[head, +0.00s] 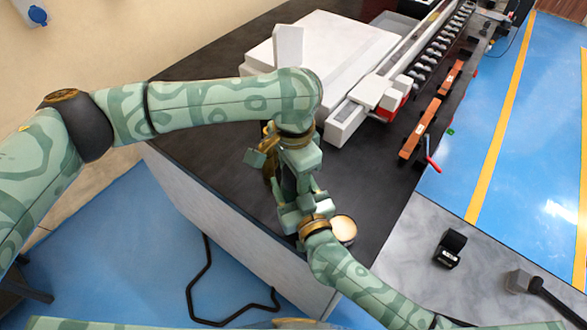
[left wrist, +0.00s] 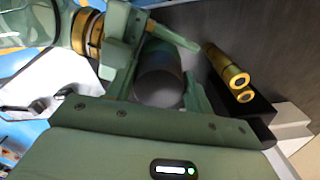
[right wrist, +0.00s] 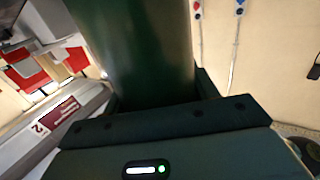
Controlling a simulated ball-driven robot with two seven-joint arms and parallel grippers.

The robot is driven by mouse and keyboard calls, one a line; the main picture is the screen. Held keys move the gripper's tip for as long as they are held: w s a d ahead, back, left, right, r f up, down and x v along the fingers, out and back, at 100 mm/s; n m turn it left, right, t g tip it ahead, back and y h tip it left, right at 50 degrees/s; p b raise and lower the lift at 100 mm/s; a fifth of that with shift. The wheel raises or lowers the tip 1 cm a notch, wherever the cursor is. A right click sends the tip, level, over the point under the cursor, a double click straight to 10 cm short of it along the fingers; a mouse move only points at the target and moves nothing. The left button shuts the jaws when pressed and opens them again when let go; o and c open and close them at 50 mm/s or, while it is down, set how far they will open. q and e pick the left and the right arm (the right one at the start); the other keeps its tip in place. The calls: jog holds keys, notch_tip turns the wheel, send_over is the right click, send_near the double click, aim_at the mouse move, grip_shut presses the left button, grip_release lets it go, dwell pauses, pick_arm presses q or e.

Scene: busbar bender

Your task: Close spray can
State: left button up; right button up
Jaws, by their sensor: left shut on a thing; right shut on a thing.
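My left gripper (head: 290,180) reaches down over the table's near corner, and my right gripper (head: 303,203) meets it from below. A dark cylinder, apparently part of the spray can (left wrist: 160,70), sits between the left fingers in the left wrist view, its grey round end facing that camera. My right gripper (left wrist: 118,55) closes in beside it there. In the right wrist view a dark green cylinder (right wrist: 140,50) fills the space between the right fingers. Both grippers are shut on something. In the head view the can is mostly hidden, and I cannot tell cap from body.
A round item with a pale tan top (head: 343,229) stands close beside my right gripper. Brass cylinders (left wrist: 228,68) lie near my left gripper. A small black item (head: 450,248) sits on the grey surface. The bender machine (head: 345,60) fills the table's back.

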pick_arm(q)
jog(key=shift+r, duration=0.3)
jog(key=shift+r, duration=0.15)
dwell(0.7)
jog(key=shift+s+a+f, duration=0.1)
jog(key=shift+a+f, duration=0.05)
jog(key=shift+f, duration=0.75)
dwell(0.6)
jog(key=shift+r, duration=0.15)
jog(key=shift+r, duration=0.5)
jog(key=shift+r, duration=0.3)
dwell(0.6)
